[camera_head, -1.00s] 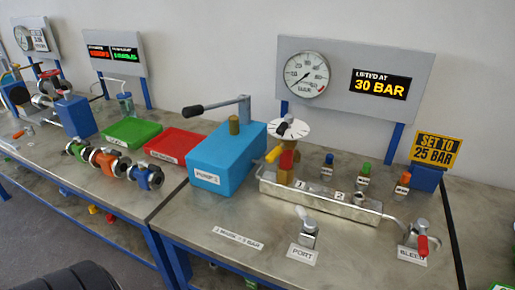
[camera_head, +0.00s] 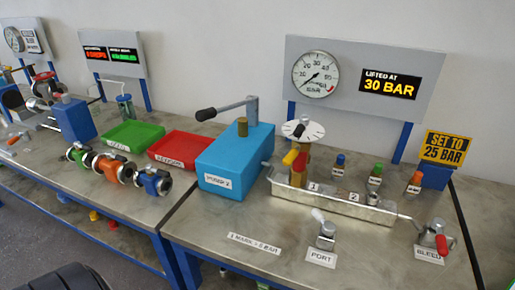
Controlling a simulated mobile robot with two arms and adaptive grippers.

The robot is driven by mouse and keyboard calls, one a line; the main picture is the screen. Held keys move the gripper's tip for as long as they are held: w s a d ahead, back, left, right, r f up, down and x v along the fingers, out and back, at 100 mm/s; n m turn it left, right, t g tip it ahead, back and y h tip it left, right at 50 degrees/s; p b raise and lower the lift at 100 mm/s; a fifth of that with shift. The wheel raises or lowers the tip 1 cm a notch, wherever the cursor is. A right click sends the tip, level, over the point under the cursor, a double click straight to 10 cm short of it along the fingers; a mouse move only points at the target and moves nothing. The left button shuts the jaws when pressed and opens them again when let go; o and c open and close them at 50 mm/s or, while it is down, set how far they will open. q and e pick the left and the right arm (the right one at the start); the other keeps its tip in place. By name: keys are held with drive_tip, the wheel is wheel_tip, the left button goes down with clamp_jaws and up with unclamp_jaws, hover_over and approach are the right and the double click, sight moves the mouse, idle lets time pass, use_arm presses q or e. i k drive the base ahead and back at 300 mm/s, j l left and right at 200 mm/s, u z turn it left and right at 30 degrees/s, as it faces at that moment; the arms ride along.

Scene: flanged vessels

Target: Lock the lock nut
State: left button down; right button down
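A brass valve body (camera_head: 305,180) stands upright at the left end of the metal manifold tray (camera_head: 338,207), under a white round dial (camera_head: 302,131). A red part (camera_head: 300,162) and a yellow handle-like part (camera_head: 290,157) sit on its upper section, just below the dial. I cannot tell for sure which part is the lock nut or whether it is locked. Neither of my grippers is in view.
A blue pump (camera_head: 235,163) with a black-tipped lever stands left of the valve. The PORT fitting (camera_head: 325,236) and red-handled BLEED valve (camera_head: 437,236) are in front. A gauge (camera_head: 316,74) and "30 BAR" display (camera_head: 389,84) hang behind. The front bench is mostly clear.

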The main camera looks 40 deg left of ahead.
sight(297, 147)
drive_tip(key=k+j, duration=0.1)
drive_tip(key=j, duration=0.65)
drive_tip(key=k+j, duration=0.15)
drive_tip(key=j, duration=0.2)
drive_tip(key=k+j, duration=0.1)
drive_tip(key=j, duration=0.3)
drive_tip(key=z, duration=0.05)
